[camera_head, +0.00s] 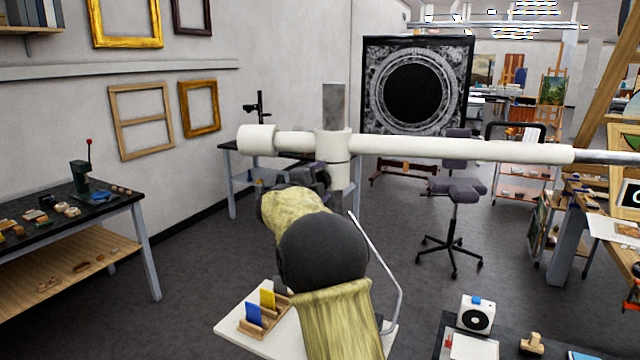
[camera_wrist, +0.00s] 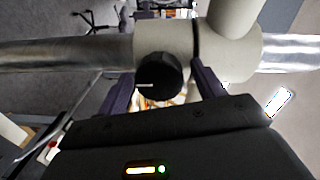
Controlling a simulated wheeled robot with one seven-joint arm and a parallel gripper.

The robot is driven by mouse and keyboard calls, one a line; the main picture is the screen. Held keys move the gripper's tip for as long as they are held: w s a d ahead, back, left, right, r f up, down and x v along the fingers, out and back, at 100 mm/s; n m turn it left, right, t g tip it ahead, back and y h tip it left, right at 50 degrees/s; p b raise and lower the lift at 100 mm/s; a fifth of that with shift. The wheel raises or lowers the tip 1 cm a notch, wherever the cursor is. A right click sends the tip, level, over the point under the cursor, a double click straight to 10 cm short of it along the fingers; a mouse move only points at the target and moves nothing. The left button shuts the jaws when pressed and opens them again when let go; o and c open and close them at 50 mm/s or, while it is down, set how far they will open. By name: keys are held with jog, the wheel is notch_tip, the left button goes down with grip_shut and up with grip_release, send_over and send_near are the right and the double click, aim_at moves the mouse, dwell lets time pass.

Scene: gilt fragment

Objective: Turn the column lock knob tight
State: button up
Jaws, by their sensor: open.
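The column lock knob (camera_wrist: 158,78) is a round black knob with a pale mark on its face, on the off-white collar (camera_wrist: 228,52) in the wrist view. My gripper (camera_wrist: 164,76) is open, with one dark finger on each side of the knob. A gap shows on both sides, wider on the right; I cannot tell how deep the fingers reach around it. In the head view my gripper (camera_head: 318,178) is at the collar (camera_head: 332,146), where the grey column (camera_head: 334,105) meets the long white crossbar (camera_head: 440,148). The knob is hidden there.
A pale tray (camera_head: 232,328) holds a wooden rack with blue and yellow cards under my arm. A thin bent metal rod (camera_head: 392,270) rises beside my arm. A dark-topped workbench (camera_head: 80,225) stands left, an office chair (camera_head: 455,205) right of the column. Floor between is clear.

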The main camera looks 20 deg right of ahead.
jog(key=f+b+v, duration=0.1)
jog(key=b+v, duration=0.3)
jog(key=v, duration=1.3)
jog(key=shift+a+r, duration=0.2)
jog(key=shift+r, duration=0.15)
jog(key=shift+s, duration=0.1)
jog(key=s+a+f+n+t+y+p, duration=0.15)
jog(key=a+f+n+y, duration=0.25)
jog(key=f+n+y, duration=0.4)
jog(key=s+a+f+n+t+y, duration=0.1)
jog(key=s+a+f+n+y, duration=0.1)
jog(key=a+f+n+y, duration=0.65)
jog(key=s+d+f+n+g+h, duration=0.1)
jog(key=s+d+f+n+g, duration=0.1)
jog(key=s, duration=0.5)
jog(key=s+d+f+n+g+p, duration=0.1)
jog(key=s+f+n+g, duration=0.3)
jog(key=s, duration=0.4)
jog(key=s+d+f+n+g+h, duration=0.1)
jog(key=s+d+f+n+g, duration=0.1)
jog(key=s+f+n+g, duration=0.2)
jog(key=s+f, duration=0.3)
jog(key=s, duration=0.1)
jog(key=shift+d+h+p, duration=0.3)
jog(key=shift+h, duration=0.05)
jog(key=shift+s, duration=0.15)
